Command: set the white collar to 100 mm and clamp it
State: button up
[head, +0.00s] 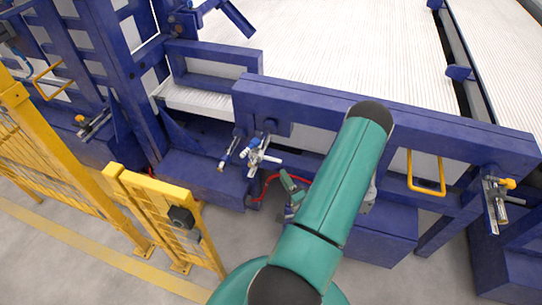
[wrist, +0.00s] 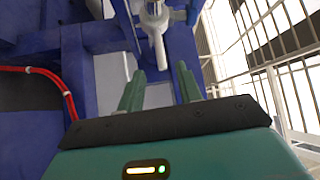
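A white collar with a pale handle (head: 259,157) sits on the front of the blue frame, left of my arm in the head view. In the wrist view a pale fitting with a rod hanging down (wrist: 157,25) shows at the top, beyond my fingertips; it looks like the same collar. My gripper (wrist: 159,80) is open, with two green fingers apart and nothing seen between them. In the head view my gripper (head: 291,186) is partly hidden by my arm, below and right of the collar. No scale or millimetre marks can be read.
A blue beam (head: 400,115) runs behind my arm. A red hose (head: 268,183) bends near my gripper and shows in the wrist view (wrist: 62,88). Another clamp fitting (head: 494,200) is at far right. Yellow fencing (head: 165,215) stands at left. Grey floor lies in front.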

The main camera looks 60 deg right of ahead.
aim_at(266, 157)
jog(key=x, duration=1.1)
jog(key=shift+d, duration=0.1)
grip_shut()
